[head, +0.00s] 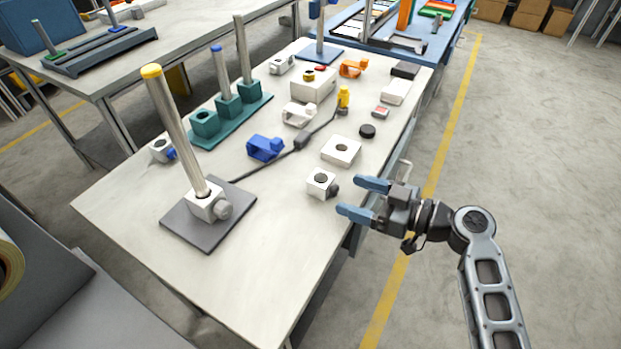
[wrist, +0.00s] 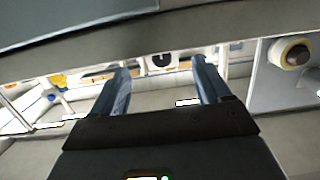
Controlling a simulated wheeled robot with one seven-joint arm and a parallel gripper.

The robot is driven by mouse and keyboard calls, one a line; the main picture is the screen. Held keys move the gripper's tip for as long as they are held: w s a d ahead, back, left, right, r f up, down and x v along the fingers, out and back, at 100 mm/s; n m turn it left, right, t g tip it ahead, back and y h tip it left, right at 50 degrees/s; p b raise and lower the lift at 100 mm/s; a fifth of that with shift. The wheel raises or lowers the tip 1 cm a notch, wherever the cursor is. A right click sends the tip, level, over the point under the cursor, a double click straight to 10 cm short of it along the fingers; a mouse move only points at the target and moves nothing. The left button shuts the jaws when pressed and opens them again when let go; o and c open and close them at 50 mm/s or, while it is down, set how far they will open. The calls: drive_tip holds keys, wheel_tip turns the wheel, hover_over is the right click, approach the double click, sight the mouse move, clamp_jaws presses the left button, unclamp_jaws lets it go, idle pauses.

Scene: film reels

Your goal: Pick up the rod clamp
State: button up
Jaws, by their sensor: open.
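A small white block clamp with a dark round hole on top and a dark side knob, which looks like the rod clamp (head: 320,183), stands near the right edge of the table. In the wrist view my fingers (wrist: 160,66) are apart with nothing gripped.
The table (head: 130,205) also holds a white square block with a hole (head: 341,150), a blue clamp (head: 264,148), a black cable and a teal rack (head: 229,114). The tall rod (head: 175,130) rises from a grey plate. The front of the table is bare.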

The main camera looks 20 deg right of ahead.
sight(332, 187)
drive_tip(key=x, duration=0.2)
drive_tip(key=p+x, duration=0.1)
drive_tip(key=x, duration=0.1)
drive_tip(key=p+x, duration=0.1)
drive_tip(key=x, duration=0.2)
drive_tip(key=shift+a+r, duration=0.1)
drive_tip(key=shift+r, duration=0.25)
drive_tip(key=shift+w+a+f, duration=0.2)
drive_tip(key=c, duration=1.2)
drive_tip(key=shift+o, duration=0.2)
drive_tip(key=shift+r, duration=0.1)
